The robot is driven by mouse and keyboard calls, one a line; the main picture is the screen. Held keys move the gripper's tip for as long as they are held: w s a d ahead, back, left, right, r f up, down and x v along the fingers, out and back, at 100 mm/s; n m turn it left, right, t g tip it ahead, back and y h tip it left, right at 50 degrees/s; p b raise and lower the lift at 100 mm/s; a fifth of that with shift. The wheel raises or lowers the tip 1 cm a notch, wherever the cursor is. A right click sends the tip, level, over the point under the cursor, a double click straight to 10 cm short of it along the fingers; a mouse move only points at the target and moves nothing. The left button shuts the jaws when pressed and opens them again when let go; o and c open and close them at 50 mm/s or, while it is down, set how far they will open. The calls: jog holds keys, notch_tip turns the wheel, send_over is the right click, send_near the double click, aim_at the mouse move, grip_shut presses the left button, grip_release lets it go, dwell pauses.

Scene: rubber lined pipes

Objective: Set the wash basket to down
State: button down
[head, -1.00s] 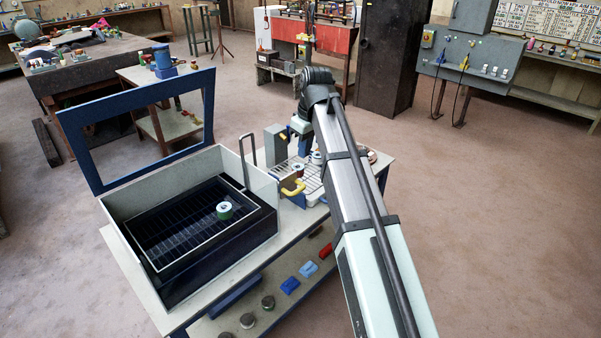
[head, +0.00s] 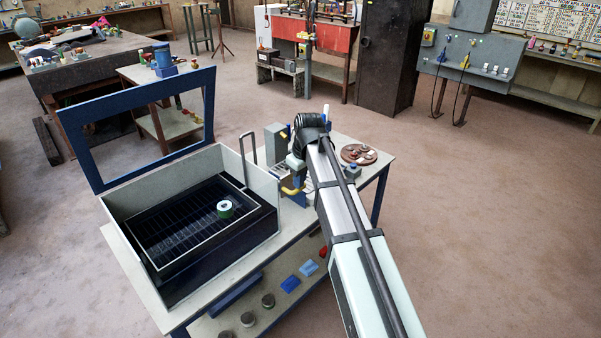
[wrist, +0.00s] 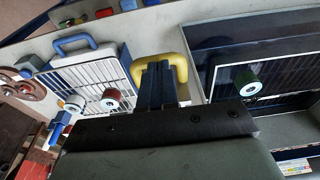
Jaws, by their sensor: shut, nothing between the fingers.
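The wash basket (head: 165,232) is a dark wire-grid basket with a pale rim, inside the open tank (head: 122,202) on the bench. A green-and-white ringed piece (head: 225,209) sits in it. In the wrist view the basket (wrist: 278,72) is at the right, with the piece (wrist: 248,83) near its left edge. A yellow handle (head: 291,190) is at the tank's right side. In the wrist view my gripper (wrist: 158,66) is shut and empty, its dark fingers overlapping the yellow handle (wrist: 180,61). I cannot tell whether they touch. In the head view my arm hides the fingers.
The tank's blue-framed lid (head: 66,125) stands open. A white grid rack (wrist: 88,78) with a blue handle and ringed pieces lies left of the yellow handle. A round reddish tray (head: 352,147) is on the bench's far end. Small pieces sit on the lower shelf.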

jog(key=shift+f, duration=0.35)
notch_tip(320, 180, down, 9)
dwell(0.7)
jog(key=shift+s, duration=0.1)
